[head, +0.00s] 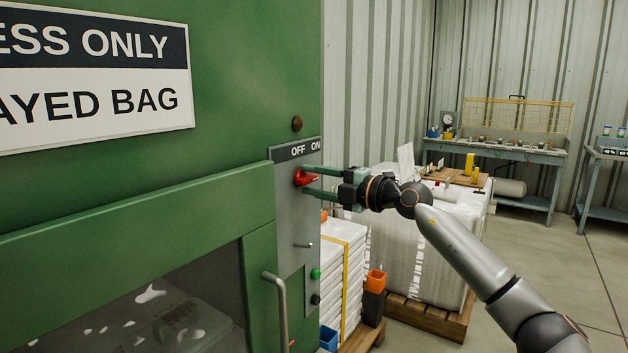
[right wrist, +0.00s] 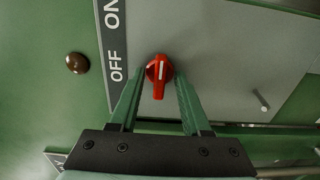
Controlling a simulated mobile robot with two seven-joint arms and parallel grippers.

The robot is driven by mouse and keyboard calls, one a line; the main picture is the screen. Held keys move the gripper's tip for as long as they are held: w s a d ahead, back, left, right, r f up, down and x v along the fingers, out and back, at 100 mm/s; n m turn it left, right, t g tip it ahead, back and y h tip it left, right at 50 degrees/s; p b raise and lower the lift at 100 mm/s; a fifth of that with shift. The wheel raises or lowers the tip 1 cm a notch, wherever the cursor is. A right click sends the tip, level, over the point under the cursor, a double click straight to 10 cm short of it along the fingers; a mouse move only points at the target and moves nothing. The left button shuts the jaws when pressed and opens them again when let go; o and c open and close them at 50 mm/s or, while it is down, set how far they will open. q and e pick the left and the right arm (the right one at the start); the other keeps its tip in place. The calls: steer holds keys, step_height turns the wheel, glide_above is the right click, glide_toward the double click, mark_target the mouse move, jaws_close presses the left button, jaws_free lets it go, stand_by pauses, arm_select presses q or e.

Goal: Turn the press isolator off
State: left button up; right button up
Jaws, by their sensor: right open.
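The press isolator is a red rotary knob (head: 301,178) on the grey control panel (head: 289,218) of the green press, under a dark label (head: 300,149) reading OFF at left and ON at right. My right gripper (head: 307,181) reaches in from the right and is open, one green finger above the knob and one below. In the right wrist view the knob (right wrist: 159,73) sits between the fingertips (right wrist: 160,82). Its white mark runs parallel to the fingers. I cannot tell whether the fingers touch it. My left gripper is out of view.
A brown round button (head: 297,124) sits above the label. A small metal peg (head: 303,245), a green button (head: 316,274) and a door handle (head: 276,305) are lower on the press. White stacked bags (head: 343,275) and a wrapped pallet load (head: 420,250) stand behind my right arm.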

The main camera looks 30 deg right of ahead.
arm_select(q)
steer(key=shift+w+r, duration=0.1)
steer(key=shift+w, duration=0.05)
arm_select(e)
jaws_close()
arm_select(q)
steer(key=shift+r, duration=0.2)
arm_select(e)
steer(key=shift+n, duration=0.3)
steer(key=shift+n+p, duration=0.55)
steer(key=shift+n, duration=0.35)
steer(key=n, duration=0.2)
steer(key=shift+n+p, duration=0.35)
steer(key=shift+n, duration=0.05)
steer(key=n, duration=0.2)
steer(key=shift+n, duration=0.3)
steer(key=n, duration=0.3)
steer(key=shift+n, duration=0.3)
steer(key=n, duration=0.3)
steer(key=shift+n+b, duration=0.3)
steer(key=shift+b, duration=0.05)
arm_select(q)
steer(key=shift+b, duration=0.35)
arm_select(e)
steer(key=shift+n, duration=1.5)
